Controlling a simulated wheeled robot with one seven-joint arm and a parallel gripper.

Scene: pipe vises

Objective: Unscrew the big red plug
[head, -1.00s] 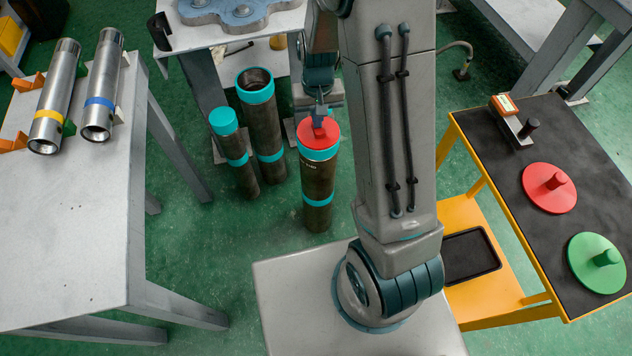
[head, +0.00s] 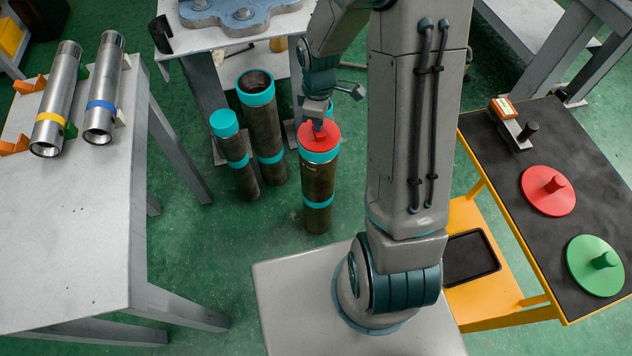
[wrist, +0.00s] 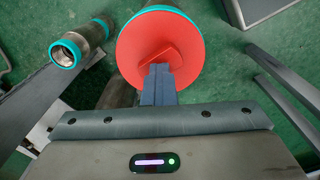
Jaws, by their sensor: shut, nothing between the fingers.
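The big red plug (head: 319,137) sits in the teal-rimmed top of an upright dark pipe (head: 318,185). In the wrist view its round red face (wrist: 135,48) fills the upper middle, with a raised red grip near my fingertips. My gripper (head: 318,124) is right above the plug and points down at it. In the wrist view the two fingers (wrist: 158,72) are together, overlapping the raised grip, with nothing seen between them. Whether the fingertips touch the plug cannot be told. The fingers hide part of the grip.
A yellow cart (head: 480,300) at right bears a red disc (head: 548,190) and a green disc (head: 596,265) with knobs. Two metal tubes lie on the left table (head: 70,240).

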